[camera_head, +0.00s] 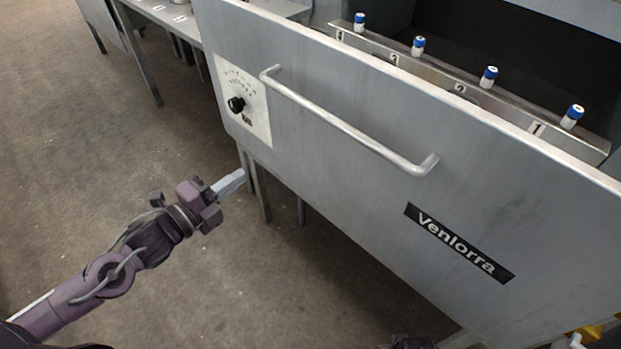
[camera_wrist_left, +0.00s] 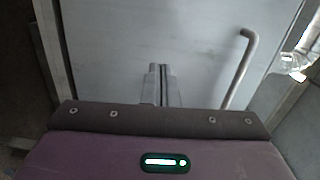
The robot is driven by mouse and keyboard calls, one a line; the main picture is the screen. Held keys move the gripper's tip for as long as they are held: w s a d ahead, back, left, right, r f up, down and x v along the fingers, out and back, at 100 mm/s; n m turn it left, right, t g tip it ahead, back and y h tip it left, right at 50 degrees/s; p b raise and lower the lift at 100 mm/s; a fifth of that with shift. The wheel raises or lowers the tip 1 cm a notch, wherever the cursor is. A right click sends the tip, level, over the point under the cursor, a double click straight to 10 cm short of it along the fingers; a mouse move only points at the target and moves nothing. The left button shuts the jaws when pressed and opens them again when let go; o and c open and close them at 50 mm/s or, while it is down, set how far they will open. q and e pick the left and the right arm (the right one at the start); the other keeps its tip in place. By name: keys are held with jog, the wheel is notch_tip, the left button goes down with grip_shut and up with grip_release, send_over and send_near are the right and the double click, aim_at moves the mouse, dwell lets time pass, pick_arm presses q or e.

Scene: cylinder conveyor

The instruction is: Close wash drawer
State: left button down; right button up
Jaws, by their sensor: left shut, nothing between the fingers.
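The wash drawer's large grey front panel (camera_head: 330,160) bears a "Venlorra" label and a long bar handle (camera_head: 345,122). The drawer stands open, with its inside showing behind the front. My left gripper (camera_head: 229,183) is shut and empty, at the lower left of the front panel. In the left wrist view its fingers (camera_wrist_left: 158,82) point at the grey panel (camera_wrist_left: 110,50), with the handle (camera_wrist_left: 240,75) to their right. I cannot tell whether the fingertips touch the panel. My right gripper does not show clearly.
Inside the drawer a numbered metal rack (camera_head: 500,112) holds several blue-capped vials, such as the one at the right end (camera_head: 571,117). A dial plate (camera_head: 243,104) is on the front's left. A metal table (camera_head: 190,22) stands at the back left. The floor (camera_head: 90,150) at left is clear.

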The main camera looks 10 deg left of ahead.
pick_arm(q)
jog(key=s+d+m, duration=0.1)
jog(key=d, duration=0.1)
jog(key=h, duration=0.1)
send_near(303, 138)
jog(key=b+x, duration=0.1)
jog(key=x, duration=0.4)
jog(key=shift+w+r, duration=0.15)
jog(key=shift+w, duration=0.1)
jog(key=shift+w+d, duration=0.5)
jog(key=shift+w, duration=0.05)
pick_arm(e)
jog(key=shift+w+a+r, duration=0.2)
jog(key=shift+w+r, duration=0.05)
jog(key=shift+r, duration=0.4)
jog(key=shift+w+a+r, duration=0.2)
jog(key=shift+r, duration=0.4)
pick_arm(q)
jog(key=shift+d, duration=0.1)
